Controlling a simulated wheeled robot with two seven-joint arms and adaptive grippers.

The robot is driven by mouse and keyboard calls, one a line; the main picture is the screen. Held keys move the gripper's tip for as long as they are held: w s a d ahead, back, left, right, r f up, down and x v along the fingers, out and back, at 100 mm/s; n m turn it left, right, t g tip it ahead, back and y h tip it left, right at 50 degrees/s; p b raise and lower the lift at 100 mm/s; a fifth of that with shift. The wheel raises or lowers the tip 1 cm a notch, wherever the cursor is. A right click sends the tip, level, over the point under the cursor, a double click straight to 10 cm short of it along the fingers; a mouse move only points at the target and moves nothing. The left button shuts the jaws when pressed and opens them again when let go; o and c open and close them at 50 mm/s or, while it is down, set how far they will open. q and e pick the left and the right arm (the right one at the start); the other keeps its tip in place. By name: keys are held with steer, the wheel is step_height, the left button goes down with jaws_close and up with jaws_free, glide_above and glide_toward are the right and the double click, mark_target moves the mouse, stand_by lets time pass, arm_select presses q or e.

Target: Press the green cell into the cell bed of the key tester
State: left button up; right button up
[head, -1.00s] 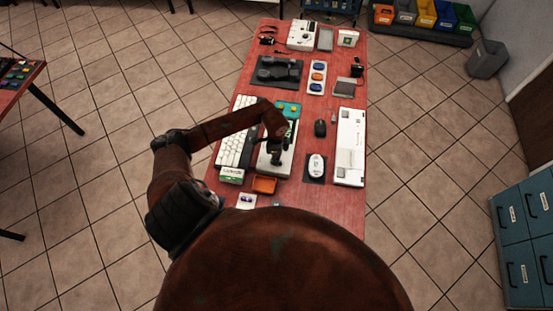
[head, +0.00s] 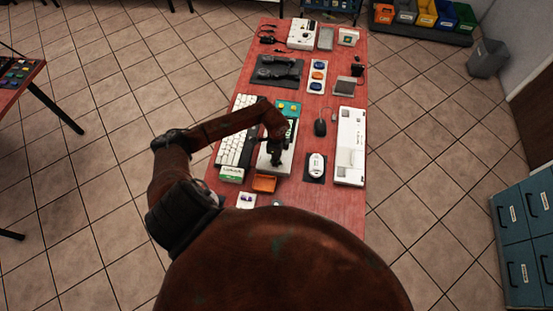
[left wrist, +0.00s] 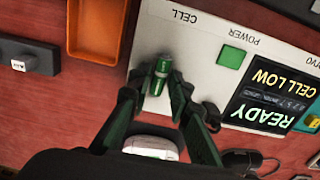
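The key tester (head: 268,166) is a pale panel on the red table in the head view. It fills the upper right of the left wrist view (left wrist: 212,45), with CELL and POWER labels, a green square button (left wrist: 231,57) and a display (left wrist: 272,98) reading CELL LOW and READY. The green cell (left wrist: 158,75) is between my left fingertips, by the CELL label. My left gripper (head: 277,162) points down over the tester and appears shut on the cell (left wrist: 160,80). The fingers hide the cell bed, so I cannot tell how deep the cell sits. My right gripper is out of view.
An orange tray (head: 264,184) lies just in front of the tester. A white keyboard (head: 236,137) is at its left. A white mouse (head: 315,164) on a dark pad and a long white device (head: 350,147) are at the right. Table is bare at front right.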

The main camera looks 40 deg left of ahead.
arm_select(q)
steer(key=shift+r, duration=0.15)
steer(key=shift+r+p, duration=1.6)
steer(key=shift+r, duration=0.05)
steer(key=o, duration=0.5)
steer(key=shift+o, duration=0.2)
steer(key=shift+r, duration=0.15)
step_height(320, 180, up, 5)
steer(key=p, duration=0.4)
